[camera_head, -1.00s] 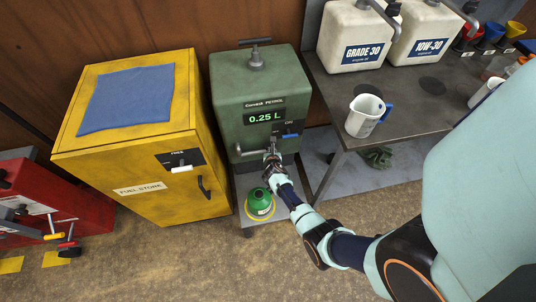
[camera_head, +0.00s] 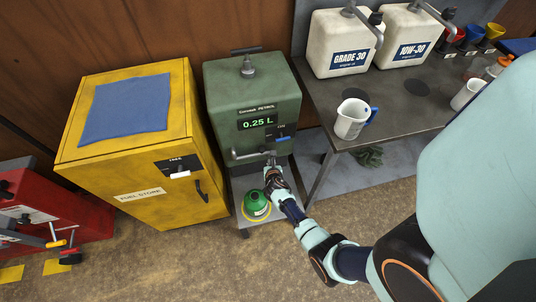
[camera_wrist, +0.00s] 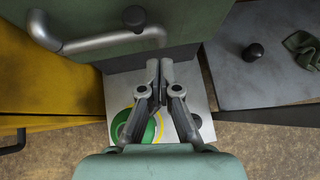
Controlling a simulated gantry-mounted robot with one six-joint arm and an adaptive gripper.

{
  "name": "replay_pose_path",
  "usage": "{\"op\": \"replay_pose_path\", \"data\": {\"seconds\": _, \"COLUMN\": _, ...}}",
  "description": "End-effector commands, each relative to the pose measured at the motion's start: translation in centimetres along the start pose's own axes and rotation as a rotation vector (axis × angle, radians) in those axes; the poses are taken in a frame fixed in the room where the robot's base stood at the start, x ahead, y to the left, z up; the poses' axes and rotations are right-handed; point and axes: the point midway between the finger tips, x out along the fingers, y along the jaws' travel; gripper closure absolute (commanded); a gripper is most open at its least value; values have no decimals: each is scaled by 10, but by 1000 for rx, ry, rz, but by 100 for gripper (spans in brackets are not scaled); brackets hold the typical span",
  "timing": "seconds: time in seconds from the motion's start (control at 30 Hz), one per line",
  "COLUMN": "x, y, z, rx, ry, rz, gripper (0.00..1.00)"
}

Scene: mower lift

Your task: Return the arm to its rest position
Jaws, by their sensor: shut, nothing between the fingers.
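My gripper (camera_head: 270,170) is shut and empty in front of the green petrol dispenser (camera_head: 243,98), just below its spout area. In the wrist view its fingertips (camera_wrist: 160,66) meet, with nothing between them. The dispenser's display reads 0.25 L. Its grey bent spout (camera_wrist: 110,40) lies up and left of my fingers in the wrist view, apart from them. A green can (camera_head: 256,204) stands on the small shelf within a yellow ring, beside my gripper. The fingers partly cover the can (camera_wrist: 146,132) in the wrist view.
A yellow fuel store cabinet (camera_head: 92,172) with a blue cloth (camera_head: 126,108) stands left. The bench (camera_head: 400,112) at right holds a white jug (camera_head: 352,120) and two white oil containers, GRADE 30 (camera_head: 336,42) and 10W-30 (camera_head: 402,38). A red machine (camera_head: 50,215) is far left. Floor in front is clear.

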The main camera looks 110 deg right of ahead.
Motion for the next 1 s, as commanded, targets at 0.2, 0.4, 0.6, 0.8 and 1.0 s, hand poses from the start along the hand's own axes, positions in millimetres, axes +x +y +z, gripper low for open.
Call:
{"op": "replay_pose_path", "data": {"seconds": 0.2, "x": -55, "y": -13, "z": 7, "rx": 0, "ry": -1, "rz": 0, "gripper": 100}}
{"op": "replay_pose_path", "data": {"seconds": 0.4, "x": -71, "y": -17, "z": 4, "rx": 1, "ry": -2, "rz": 1, "gripper": 100}}
{"op": "replay_pose_path", "data": {"seconds": 0.6, "x": -71, "y": -17, "z": 3, "rx": 1, "ry": -2, "rz": 1, "gripper": 100}}
{"op": "replay_pose_path", "data": {"seconds": 0.8, "x": -70, "y": -17, "z": 4, "rx": 1, "ry": -2, "rz": 1, "gripper": 100}}
{"op": "replay_pose_path", "data": {"seconds": 1.0, "x": -78, "y": 9, "z": 20, "rx": 82, "ry": -18, "rz": 38, "gripper": 100}}
